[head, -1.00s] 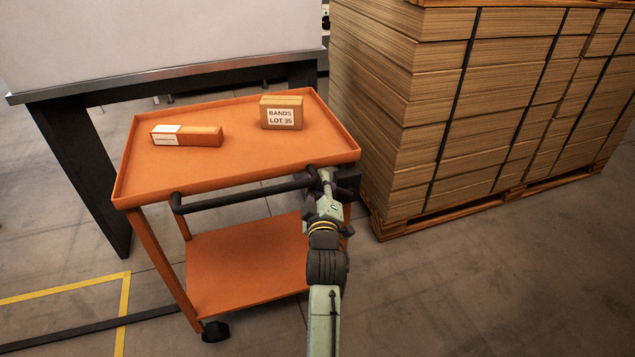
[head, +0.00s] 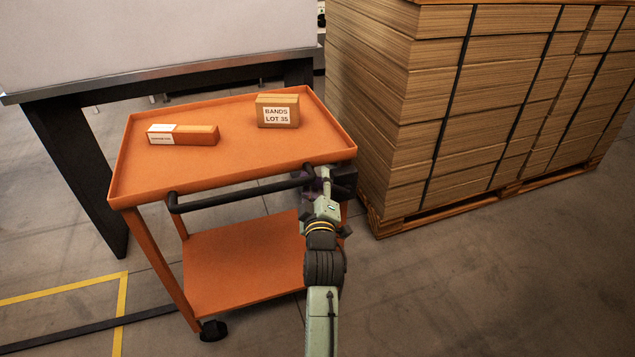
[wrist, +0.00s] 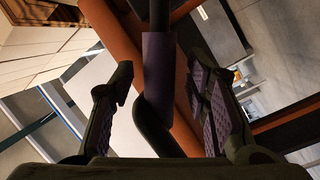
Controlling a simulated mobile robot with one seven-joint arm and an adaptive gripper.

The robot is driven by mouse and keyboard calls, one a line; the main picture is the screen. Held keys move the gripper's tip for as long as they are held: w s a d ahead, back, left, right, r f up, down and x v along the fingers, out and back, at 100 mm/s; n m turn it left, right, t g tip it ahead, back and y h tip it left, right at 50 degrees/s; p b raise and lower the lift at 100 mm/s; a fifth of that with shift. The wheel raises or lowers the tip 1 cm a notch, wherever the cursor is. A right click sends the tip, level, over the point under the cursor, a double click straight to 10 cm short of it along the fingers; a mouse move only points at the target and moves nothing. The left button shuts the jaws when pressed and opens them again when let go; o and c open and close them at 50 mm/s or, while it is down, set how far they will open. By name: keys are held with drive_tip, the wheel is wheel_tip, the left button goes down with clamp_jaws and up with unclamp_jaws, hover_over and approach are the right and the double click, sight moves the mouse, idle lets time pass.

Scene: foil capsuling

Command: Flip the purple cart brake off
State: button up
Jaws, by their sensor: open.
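The orange cart (head: 130,178) stands in front of me with a black push bar (head: 235,196) along its near side. In the wrist view, a purple sleeve (wrist: 158,62) sits on a black bent bar (wrist: 150,125), between my gripper's two fingers. My gripper (wrist: 160,85) is open, with a finger on each side of the sleeve and visible gaps. In the head view, my gripper (head: 324,180) is at the right end of the push bar, under the tray's near right corner. It largely hides the purple part there. I cannot tell whether the brake is on or off.
A small box (head: 278,111) labelled "BANDS LOT 35" and a flat orange-and-white box (head: 183,135) lie on the cart's top tray. A strapped cardboard stack (head: 400,130) on a pallet stands close on the right. A dark-legged table (head: 85,170) is behind left. Floor at front right is clear.

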drive_tip(key=s, duration=1.1)
drive_tip(key=shift+s+f, duration=0.15)
drive_tip(key=shift+s, duration=0.05)
